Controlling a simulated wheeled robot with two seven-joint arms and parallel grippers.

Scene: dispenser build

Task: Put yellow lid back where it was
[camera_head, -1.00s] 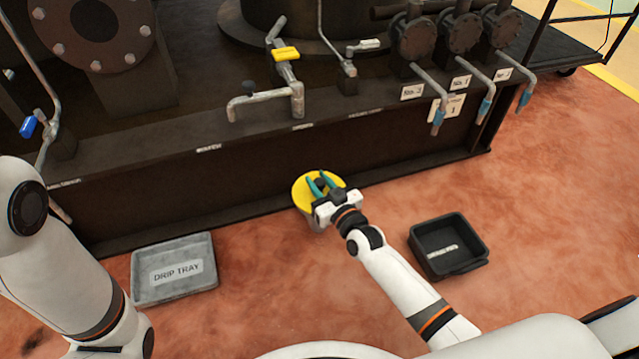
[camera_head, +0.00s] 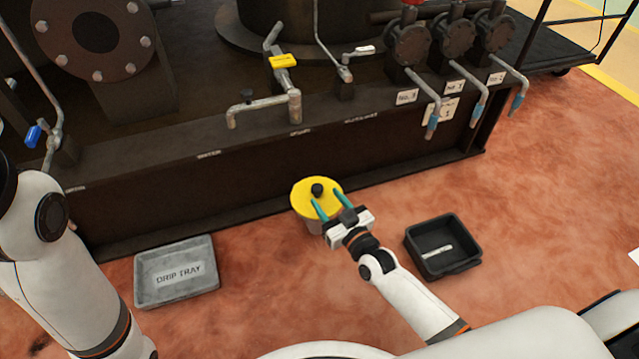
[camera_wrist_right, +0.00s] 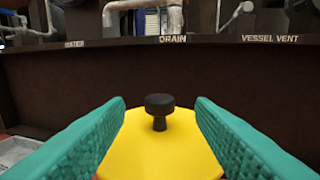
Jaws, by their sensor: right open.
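The yellow lid (camera_head: 303,189) is a round disc with a black knob (camera_head: 317,189) in its middle. In the right wrist view the knob (camera_wrist_right: 159,110) stands upright between and beyond the open fingers, above the yellow lid (camera_wrist_right: 160,150). My left arm shows at the left, but its gripper is out of view.
A grey drip tray (camera_head: 150,289) lies on the floor left of the lid. A black bin (camera_head: 470,262) stands to its right. The dark machine base (camera_head: 200,180) rises close behind the lid, with pipes and valves above. Open floor (camera_head: 560,180) lies to the right.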

